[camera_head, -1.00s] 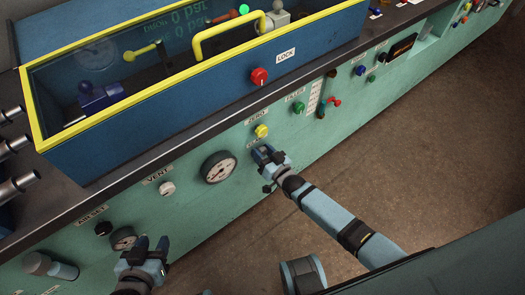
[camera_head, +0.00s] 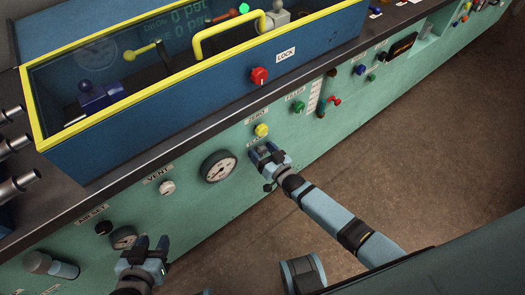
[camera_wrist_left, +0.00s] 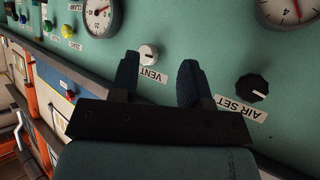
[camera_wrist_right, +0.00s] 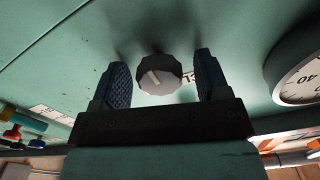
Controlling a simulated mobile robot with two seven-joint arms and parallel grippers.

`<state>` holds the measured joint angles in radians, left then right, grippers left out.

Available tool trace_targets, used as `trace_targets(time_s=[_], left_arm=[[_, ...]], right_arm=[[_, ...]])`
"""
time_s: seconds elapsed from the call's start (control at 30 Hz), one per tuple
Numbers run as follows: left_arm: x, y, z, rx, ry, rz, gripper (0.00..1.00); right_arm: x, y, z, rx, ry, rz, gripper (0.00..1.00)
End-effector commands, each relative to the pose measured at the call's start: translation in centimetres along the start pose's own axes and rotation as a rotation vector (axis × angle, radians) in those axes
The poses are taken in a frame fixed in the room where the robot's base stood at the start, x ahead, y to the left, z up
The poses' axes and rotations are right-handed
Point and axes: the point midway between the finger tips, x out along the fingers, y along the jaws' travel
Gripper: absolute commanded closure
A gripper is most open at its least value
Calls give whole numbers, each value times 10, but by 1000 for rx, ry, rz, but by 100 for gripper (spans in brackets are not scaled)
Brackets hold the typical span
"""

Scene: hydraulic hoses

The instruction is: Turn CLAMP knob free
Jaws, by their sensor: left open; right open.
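In the head view my right gripper (camera_head: 264,152) is at the panel just below the CLAMP label and hides the knob. My left gripper (camera_head: 151,246) is open and empty, off the panel at the lower left. The left wrist view shows the white VENT knob (camera_wrist_left: 148,53) beyond its open fingertips.
A round gauge (camera_head: 218,166) is left of my right gripper and the yellow ZERO knob (camera_head: 262,130) is above it. The black AIR SET knob (camera_wrist_left: 252,89) is near the left gripper. A blue, yellow-rimmed box (camera_head: 190,98) stands above the panel. The floor in front is clear.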

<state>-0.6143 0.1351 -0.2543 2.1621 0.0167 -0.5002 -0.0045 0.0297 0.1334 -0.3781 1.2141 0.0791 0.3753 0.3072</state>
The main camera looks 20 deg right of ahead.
Motion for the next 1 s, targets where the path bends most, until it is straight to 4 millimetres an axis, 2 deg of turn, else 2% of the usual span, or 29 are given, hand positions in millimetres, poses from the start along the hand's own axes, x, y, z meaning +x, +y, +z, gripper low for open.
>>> trace_targets(time_s=[0.17, 0.5, 0.63, 0.8, 1.0], left_arm=[[-2, 0, -3, 1, -1, -1, 57], [-3, -1, 1, 9, -22, -7, 57], [-4, -2, -1, 6, -23, -8, 57], [-4, -2, -2, 3, -22, -8, 57], [-4, -2, -2, 2, -22, -8, 57]], right_arm=[[-16, 0, 0, 0, -2, 1, 31], [-92, 0, 0, 0, -3, 1, 31], [-116, 0, 0, 0, -3, 1, 31], [-134, 0, 0, 0, -1, 0, 31], [-138, 0, 0, 0, 0, 0, 31]])
